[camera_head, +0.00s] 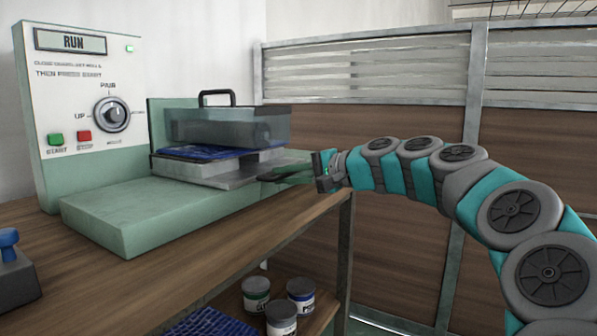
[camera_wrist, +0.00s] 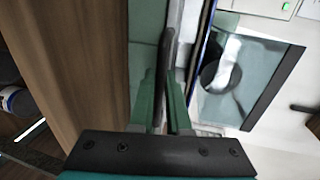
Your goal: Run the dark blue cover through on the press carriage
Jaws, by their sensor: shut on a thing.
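The dark blue cover (camera_head: 193,153) lies flat on the press carriage (camera_head: 212,178), under the clear guard (camera_head: 225,126) of the press. In the wrist view the cover's edge shows as a thin blue strip (camera_wrist: 204,48). My gripper (camera_head: 284,174) reaches in from the right at the front of the carriage. It is shut on a dark bar that looks like the carriage handle (camera_wrist: 169,47), between the two green fingers in the wrist view (camera_wrist: 167,92). The far part of the cover is hidden by the guard.
The press panel (camera_head: 85,95) shows "RUN" with a lit green light, a mode knob (camera_head: 112,114), and green (camera_head: 56,139) and red (camera_head: 84,137) buttons. A blue-knobbed block (camera_head: 12,270) stands at the left. Several jars (camera_head: 256,294) and blue patterned sheets (camera_head: 208,323) are below.

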